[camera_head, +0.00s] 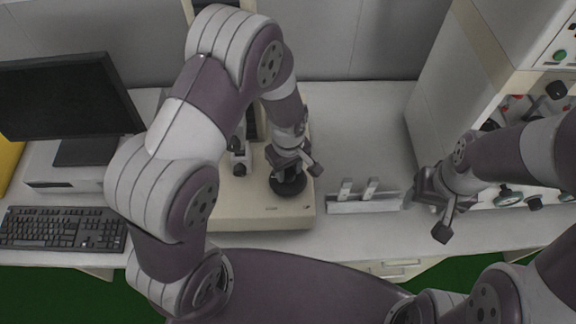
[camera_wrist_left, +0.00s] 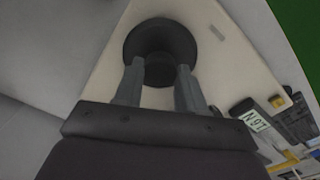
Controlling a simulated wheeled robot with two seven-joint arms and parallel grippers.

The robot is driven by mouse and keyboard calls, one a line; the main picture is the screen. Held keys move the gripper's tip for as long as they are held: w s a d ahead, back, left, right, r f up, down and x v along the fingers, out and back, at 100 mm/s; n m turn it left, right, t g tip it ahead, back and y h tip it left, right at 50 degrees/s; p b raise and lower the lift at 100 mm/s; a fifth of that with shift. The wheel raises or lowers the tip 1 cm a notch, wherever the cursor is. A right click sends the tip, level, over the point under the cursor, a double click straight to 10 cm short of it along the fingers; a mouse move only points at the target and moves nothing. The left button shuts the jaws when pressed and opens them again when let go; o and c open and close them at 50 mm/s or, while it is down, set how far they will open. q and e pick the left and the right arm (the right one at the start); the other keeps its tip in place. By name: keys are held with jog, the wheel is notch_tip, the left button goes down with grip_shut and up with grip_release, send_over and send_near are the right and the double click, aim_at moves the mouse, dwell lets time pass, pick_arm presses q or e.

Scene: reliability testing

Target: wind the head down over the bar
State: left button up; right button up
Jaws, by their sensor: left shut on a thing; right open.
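A dark round handwheel (camera_head: 289,186) sits on the cream base (camera_head: 262,214) of a testing machine. My left gripper (camera_head: 288,170) comes down on it from above and is shut on its hub. In the left wrist view the handwheel (camera_wrist_left: 160,36) shows as a wide dark disc, with its narrower hub between the two fingers. A small metal-and-dark fixture (camera_head: 240,163) stands on the base left of my left gripper. My left arm hides much of the machine's column, and I cannot make out the head or the bar clearly. My right gripper (camera_head: 430,205) is open and empty.
A low light rack (camera_head: 362,204) with two upright pieces stands between the machine and my right gripper. A monitor (camera_head: 62,98) and keyboard (camera_head: 62,228) are at left. A tall cabinet with knobs (camera_head: 465,80) is at right. The table behind the rack is clear.

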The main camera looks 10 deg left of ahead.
aim_at(288, 171)
pick_arm(q)
jog(key=shift+w+r+n, duration=0.15)
jog(key=shift+n, duration=0.35)
dwell(0.3)
jog(key=o, duration=1.1)
jog(key=shift+c, duration=0.2)
notch_tip(288, 171, up, 13)
jog(key=b, duration=0.1)
jog(key=shift+f, duration=0.2)
